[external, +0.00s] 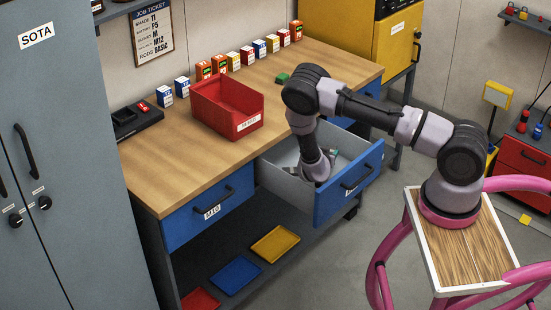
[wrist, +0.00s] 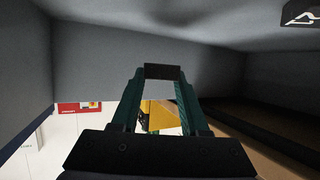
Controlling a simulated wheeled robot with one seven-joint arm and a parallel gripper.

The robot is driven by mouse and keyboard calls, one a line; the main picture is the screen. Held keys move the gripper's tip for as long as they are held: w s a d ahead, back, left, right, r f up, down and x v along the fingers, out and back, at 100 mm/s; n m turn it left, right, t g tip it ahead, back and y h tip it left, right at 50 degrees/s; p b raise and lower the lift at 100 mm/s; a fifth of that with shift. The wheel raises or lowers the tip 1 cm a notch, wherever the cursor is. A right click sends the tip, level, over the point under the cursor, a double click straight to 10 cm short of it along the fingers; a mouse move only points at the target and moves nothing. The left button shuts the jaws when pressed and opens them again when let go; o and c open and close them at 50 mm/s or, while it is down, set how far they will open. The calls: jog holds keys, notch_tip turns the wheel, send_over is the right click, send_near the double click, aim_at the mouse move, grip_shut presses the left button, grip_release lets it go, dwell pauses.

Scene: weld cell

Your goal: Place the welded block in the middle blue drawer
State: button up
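The middle blue drawer (external: 337,197) of the workbench is pulled out, and its pale grey inside shows. My gripper (external: 333,153) is down inside this drawer, mostly hidden by my wrist. In the wrist view its two teal fingers (wrist: 162,98) are apart, with a dark, shadowed bar (wrist: 162,72) across their far ends. I cannot tell whether that bar is the welded block or part of the gripper. Grey surfaces surround the fingers there. No welded block can be clearly made out in either view. A small green piece (external: 283,77) lies on the benchtop behind my arm.
A red bin (external: 228,105) stands on the wooden benchtop (external: 165,185), with several small boxes along the wall. The left blue drawer (external: 208,212) is shut. Yellow, blue and red trays lie on the lower shelf (external: 240,248). A yellow cabinet (external: 345,25) stands behind.

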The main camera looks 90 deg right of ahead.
jog(key=o, duration=0.4)
jog(key=shift+w+a+f, duration=0.1)
jog(key=shift+a+f, duration=0.15)
jog(key=shift+w+r, duration=0.1)
jog(key=shift+r, duration=0.2)
jog(key=v, duration=0.7)
jog(key=shift+a+r, duration=0.15)
jog(key=shift+r, duration=0.35)
